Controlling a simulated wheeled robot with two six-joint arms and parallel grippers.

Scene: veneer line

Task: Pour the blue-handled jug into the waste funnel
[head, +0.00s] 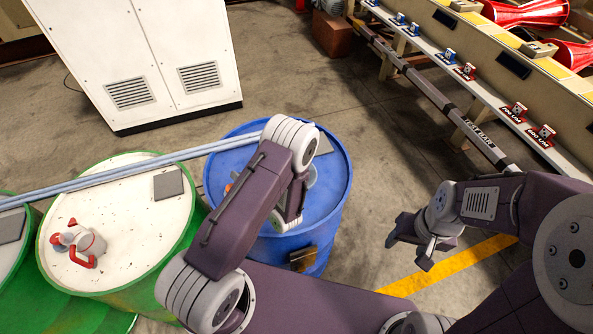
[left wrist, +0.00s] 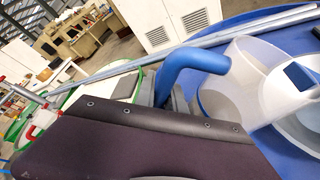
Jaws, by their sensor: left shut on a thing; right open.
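The blue-handled jug (left wrist: 234,82) is pale, and its curved blue handle (left wrist: 192,68) shows in the left wrist view. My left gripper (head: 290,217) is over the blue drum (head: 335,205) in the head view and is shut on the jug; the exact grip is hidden. In the head view my left arm covers most of the jug. A pale round rim (left wrist: 305,128) beside the jug in the left wrist view may be the waste funnel, but I cannot tell. My right gripper (head: 410,246) is open and empty, right of the blue drum, above the floor.
Long grey pipes (head: 150,178) cross the drum tops. A white cabinet (head: 150,60) stands behind. A rail with red and blue clamps (head: 515,112) runs at right. Open floor lies between.

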